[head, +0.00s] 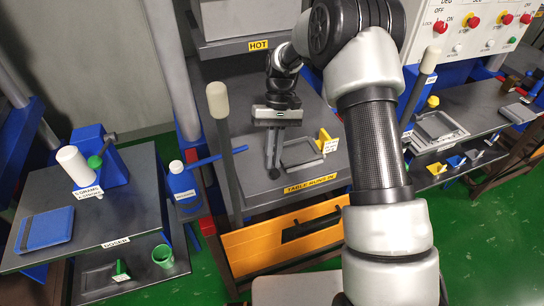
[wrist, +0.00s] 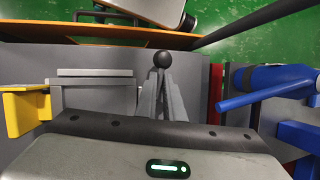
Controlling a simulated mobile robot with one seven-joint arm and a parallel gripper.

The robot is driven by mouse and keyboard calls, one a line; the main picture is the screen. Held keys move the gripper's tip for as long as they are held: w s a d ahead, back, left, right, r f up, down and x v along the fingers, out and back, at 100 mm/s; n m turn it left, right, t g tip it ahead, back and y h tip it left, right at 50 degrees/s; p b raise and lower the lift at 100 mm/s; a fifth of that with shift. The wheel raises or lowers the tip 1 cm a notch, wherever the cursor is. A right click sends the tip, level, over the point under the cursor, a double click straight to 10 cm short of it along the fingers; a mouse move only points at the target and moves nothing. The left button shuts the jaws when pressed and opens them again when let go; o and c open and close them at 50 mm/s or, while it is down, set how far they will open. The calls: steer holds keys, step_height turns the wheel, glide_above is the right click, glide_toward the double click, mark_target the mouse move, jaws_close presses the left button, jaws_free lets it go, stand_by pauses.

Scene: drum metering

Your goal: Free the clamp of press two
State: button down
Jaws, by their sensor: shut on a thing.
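My gripper (head: 273,170) points down over the grey table of the nearer press. Its fingers are shut on a black ball knob (head: 274,174), which also shows at the fingertips in the wrist view (wrist: 163,60). I take the knob to be a clamp handle; whatever it joins is hidden by the fingers. Beside it on the table lies a grey frame (head: 297,154) with a yellow bracket (head: 326,140). A similar press stands to the right with its own grey frame (head: 437,128). I cannot read which press is number two.
A tall lever with a pale knob (head: 218,100) rises close left of my gripper. A blue bar (head: 217,160) and a blue bottle (head: 182,182) are further left. The hot plate (head: 262,44) hangs above. The doser table (head: 130,205) stands at left.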

steer(key=shift+w+r, duration=0.1)
steer(key=c, duration=1.9)
jaws_free()
steer(key=shift+o, duration=0.2)
steer(key=p+v, duration=0.1)
steer(key=v, duration=1.6)
steer(key=shift+r, duration=0.15)
